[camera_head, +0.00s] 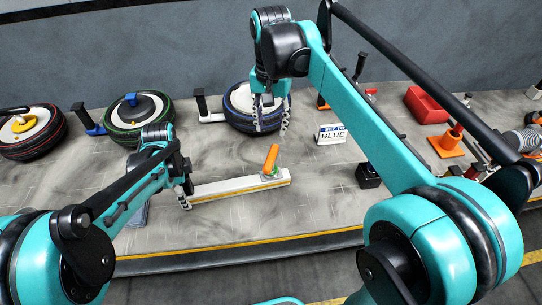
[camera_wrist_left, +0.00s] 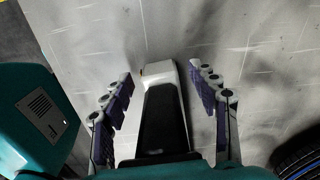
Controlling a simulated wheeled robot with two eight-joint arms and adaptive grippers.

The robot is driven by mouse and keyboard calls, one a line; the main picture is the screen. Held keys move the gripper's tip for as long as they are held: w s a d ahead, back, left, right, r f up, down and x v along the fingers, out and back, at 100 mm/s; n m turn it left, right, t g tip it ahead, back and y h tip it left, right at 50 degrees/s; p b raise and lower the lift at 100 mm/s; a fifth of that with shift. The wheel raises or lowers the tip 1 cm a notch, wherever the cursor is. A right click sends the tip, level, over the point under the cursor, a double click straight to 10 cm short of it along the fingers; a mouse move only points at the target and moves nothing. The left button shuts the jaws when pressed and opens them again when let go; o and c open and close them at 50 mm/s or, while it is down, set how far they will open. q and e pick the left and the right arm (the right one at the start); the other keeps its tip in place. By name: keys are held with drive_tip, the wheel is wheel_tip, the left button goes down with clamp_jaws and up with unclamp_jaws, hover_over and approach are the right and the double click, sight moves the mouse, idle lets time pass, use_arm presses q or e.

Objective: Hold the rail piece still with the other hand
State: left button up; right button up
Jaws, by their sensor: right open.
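The rail piece (camera_head: 235,187) is a long pale bar lying on the conveyor, with an orange handle (camera_head: 270,158) near its right end. My left gripper (camera_head: 184,198) is at the bar's left end. In the left wrist view its purple-padded fingers (camera_wrist_left: 163,85) are spread on both sides of a pale bar end with a dark top (camera_wrist_left: 163,120), with gaps on each side. My right gripper (camera_head: 270,116) is open and empty above the orange handle, in front of a blue-striped tyre (camera_head: 238,98). My left gripper hides the bar's left tip in the head view.
Two more tyres, one green-striped (camera_head: 122,136) and one red-striped (camera_head: 42,146), lie to the left. The conveyor in front of the bar is clear.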

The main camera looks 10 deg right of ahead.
use_arm(q)
wheel_tip(320, 180, up, 12)
idle(0.5)
